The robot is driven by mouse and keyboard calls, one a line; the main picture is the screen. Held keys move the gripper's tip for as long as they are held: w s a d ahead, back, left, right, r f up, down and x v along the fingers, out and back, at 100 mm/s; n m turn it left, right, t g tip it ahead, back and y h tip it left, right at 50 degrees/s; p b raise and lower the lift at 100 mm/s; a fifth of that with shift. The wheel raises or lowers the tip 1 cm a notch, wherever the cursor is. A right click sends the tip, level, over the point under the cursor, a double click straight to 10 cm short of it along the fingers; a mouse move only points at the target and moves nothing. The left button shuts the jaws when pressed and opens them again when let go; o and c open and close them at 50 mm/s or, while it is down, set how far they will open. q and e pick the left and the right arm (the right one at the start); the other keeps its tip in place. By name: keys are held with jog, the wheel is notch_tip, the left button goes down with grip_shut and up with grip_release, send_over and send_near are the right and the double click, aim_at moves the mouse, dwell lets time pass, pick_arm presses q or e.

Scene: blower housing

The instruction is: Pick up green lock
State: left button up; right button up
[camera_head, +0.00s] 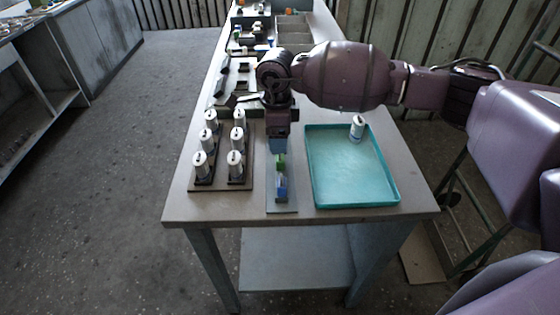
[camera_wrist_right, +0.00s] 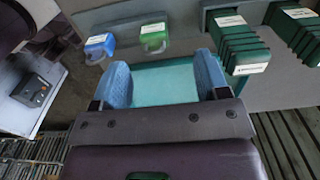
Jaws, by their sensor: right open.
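The green lock (camera_head: 281,160) stands on a narrow grey plate (camera_head: 283,207) near the front of the table. A blue lock (camera_head: 281,186) stands just in front of it on the same plate. My right gripper (camera_head: 277,146) points down just behind the green lock. In the right wrist view its two blue fingers (camera_wrist_right: 163,70) are apart with nothing held between them. That view shows the green lock (camera_wrist_right: 153,38) beyond the fingertips, with the blue lock (camera_wrist_right: 100,46) to its left. My left gripper does not show.
A board (camera_head: 220,186) with several white cylinders is left of the plate. A teal tray (camera_head: 350,185) with one white cylinder (camera_head: 357,127) is to the right. Bins (camera_head: 293,30) and small parts fill the far table. Several dark green labelled blocks (camera_wrist_right: 245,50) show in the wrist view.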

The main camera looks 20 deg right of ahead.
aim_at(277, 157)
jog(key=shift+s+a+f, duration=0.1)
jog(key=shift+s+f, duration=0.1)
jog(key=shift+f, duration=1.7)
jog(key=shift+s+a+f, duration=0.1)
jog(key=shift+s+f, duration=0.05)
jog(key=shift+f, duration=1.75)
jog(key=c, duration=0.8)
